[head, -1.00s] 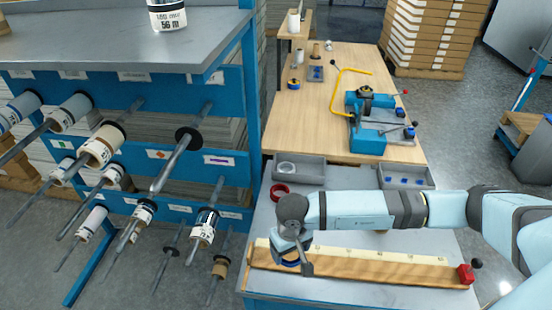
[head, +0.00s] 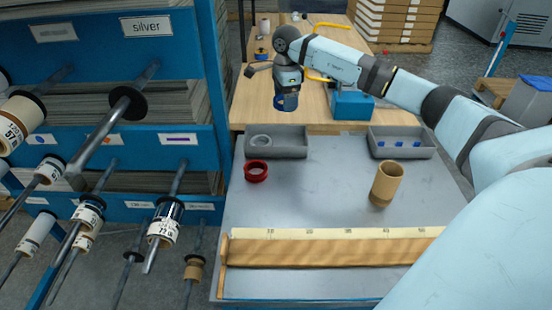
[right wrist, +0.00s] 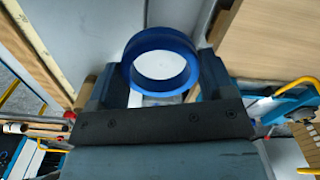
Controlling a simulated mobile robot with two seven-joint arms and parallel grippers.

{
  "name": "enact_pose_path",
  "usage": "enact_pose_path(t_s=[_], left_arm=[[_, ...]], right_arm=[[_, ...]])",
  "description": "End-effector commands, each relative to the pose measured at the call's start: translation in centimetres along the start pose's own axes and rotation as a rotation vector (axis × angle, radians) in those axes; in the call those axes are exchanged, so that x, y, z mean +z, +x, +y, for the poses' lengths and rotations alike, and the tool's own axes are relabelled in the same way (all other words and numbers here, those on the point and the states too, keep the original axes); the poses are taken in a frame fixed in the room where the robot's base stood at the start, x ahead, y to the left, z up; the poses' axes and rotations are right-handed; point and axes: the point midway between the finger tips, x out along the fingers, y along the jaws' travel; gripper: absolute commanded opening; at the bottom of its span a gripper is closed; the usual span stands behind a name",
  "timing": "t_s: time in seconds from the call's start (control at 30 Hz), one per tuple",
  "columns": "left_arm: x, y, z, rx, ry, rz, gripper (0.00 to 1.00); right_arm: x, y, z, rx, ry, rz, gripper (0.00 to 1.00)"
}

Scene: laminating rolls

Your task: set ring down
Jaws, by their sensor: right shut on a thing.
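A blue ring (head: 287,103) is held by my right gripper (head: 286,93), raised in the air. In the head view it overlaps the near edge of the wooden table, above the left grey tray (head: 297,153). In the right wrist view the blue ring (right wrist: 150,43) sits between the two dark fingers of the right gripper (right wrist: 160,72), with its open face toward the camera. A red ring (head: 256,172) stands on the grey bench top, apart from the gripper. A pale grey ring (head: 261,141) lies in the left tray. My left gripper is not in view.
A right tray (head: 427,151) holds small blue pieces. A cardboard core (head: 386,183) stands upright on the bench. A wooden trough with a ruler (head: 330,250) runs along the front. A blue rack (head: 120,150) with rolls on rods stands left. The bench middle is clear.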

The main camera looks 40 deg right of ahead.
Motion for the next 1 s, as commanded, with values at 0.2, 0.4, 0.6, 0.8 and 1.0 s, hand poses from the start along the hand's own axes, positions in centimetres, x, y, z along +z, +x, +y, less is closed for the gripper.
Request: enact_pose_path(t_s=[0.2,0.4,0.6,0.8,1.0], left_arm=[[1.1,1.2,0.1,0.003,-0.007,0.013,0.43],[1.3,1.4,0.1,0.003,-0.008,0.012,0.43],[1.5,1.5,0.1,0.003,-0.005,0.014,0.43],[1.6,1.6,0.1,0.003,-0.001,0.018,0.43],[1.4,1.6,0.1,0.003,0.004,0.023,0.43]], right_arm=[[-2.9,-1.6,-2.0,-0.002,0.262,0.0,0.5],[-3.4,0.4,-2.1,0.003,0.309,0.004,0.5],[-3.4,5.8,-2.1,0.004,0.306,0.004,0.5],[-3.3,10.9,-2.1,0.003,0.306,0.003,0.5],[-3.3,13.4,-2.1,0.0,0.304,0.002,0.5]])
